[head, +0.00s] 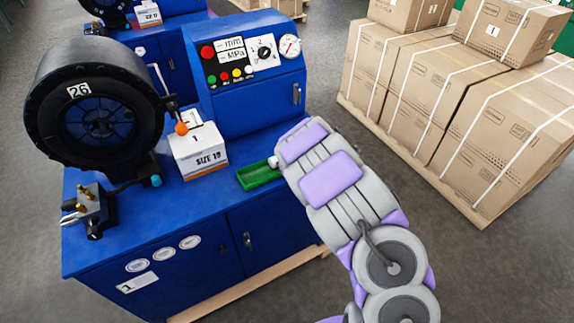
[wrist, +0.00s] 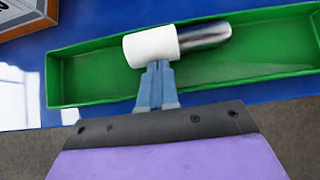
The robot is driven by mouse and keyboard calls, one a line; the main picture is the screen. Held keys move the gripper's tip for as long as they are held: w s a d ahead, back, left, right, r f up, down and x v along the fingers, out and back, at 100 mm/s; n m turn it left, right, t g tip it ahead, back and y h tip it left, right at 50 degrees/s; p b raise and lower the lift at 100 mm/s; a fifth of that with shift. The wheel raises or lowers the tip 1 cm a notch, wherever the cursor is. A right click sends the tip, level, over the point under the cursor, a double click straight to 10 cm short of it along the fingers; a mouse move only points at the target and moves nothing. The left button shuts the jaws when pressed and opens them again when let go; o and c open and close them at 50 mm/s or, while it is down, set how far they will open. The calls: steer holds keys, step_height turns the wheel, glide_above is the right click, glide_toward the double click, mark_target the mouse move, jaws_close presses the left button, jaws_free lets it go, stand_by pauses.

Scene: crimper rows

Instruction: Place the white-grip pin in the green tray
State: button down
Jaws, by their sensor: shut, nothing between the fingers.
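The white-grip pin shows in the wrist view as a white cylinder grip (wrist: 151,47) with a shiny metal shaft (wrist: 205,36) pointing right. It lies across the far side of the green tray (wrist: 85,88), close to the far wall; whether it rests on the floor or leans on the wall is unclear. In the head view the tray (head: 256,178) is on the blue bench, and the white grip (head: 273,161) shows at its right end beside my arm. My gripper (wrist: 158,68) is shut and empty, its fingertips right at the near side of the grip. My arm hides the fingertips in the head view.
A white labelled box (head: 198,152) stands left of the tray. A black crimper (head: 95,115) and a brass-fitted valve block (head: 90,212) are further left. A blue control panel (head: 248,65) rises behind. Strapped cartons (head: 450,90) stand on the floor at right.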

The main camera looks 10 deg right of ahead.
steer(key=shift+w, duration=0.15)
steer(key=shift+w+a+p, duration=0.2)
steer(key=shift+w, duration=0.35)
steer(key=shift+w+a+p, duration=0.15)
steer(key=shift+w+p, duration=0.05)
steer(key=shift+w, duration=0.35)
